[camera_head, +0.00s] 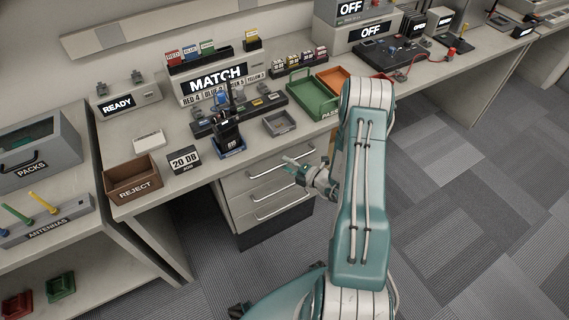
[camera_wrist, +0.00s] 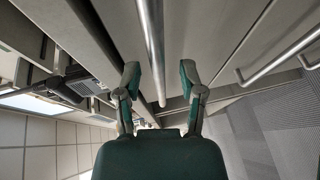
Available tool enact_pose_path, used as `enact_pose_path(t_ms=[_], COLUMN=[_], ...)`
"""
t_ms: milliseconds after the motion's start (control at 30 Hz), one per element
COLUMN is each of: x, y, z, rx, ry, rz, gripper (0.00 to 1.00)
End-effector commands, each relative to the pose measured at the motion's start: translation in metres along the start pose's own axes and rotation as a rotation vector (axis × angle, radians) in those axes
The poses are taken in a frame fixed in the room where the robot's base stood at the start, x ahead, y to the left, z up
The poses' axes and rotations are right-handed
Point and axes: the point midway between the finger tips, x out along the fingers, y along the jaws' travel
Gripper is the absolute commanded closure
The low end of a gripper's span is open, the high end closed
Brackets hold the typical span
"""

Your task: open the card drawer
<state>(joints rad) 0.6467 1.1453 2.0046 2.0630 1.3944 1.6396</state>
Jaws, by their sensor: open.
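A drawer unit under the workbench has three stacked drawers with silver bar handles, all apparently shut; no card label can be read on them. My gripper (camera_head: 293,166) is at the right end of the top drawer (camera_head: 242,183), close to its handle (camera_head: 266,172). In the wrist view my gripper (camera_wrist: 160,75) is open, with one finger on each side of the top handle (camera_wrist: 152,40). The bar runs between the fingers with gaps on both sides. Whether the fingertips reach past the bar is hard to tell. The second handle (camera_wrist: 275,62) is to the right.
The workbench edge lies just above the top drawer. On the bench stand a radio (camera_head: 228,133) in its stand, a grey tray (camera_head: 281,124), a green PASS tray (camera_head: 313,101) and a brown REJECT box (camera_head: 133,180). Carpeted floor (camera_head: 455,190) to the right is free.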

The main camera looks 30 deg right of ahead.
Motion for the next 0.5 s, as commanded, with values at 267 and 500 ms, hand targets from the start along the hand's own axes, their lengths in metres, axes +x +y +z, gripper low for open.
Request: enact_pose_path(t_ms=[267,500], x=[0.0132,0.0128], y=[-0.0001,-0.0001], z=[-0.0004,-0.0004], rx=[0.0,0.0], ry=[0.0,0.0], rz=[-0.001,-0.001], gripper=[0.49,0.89])
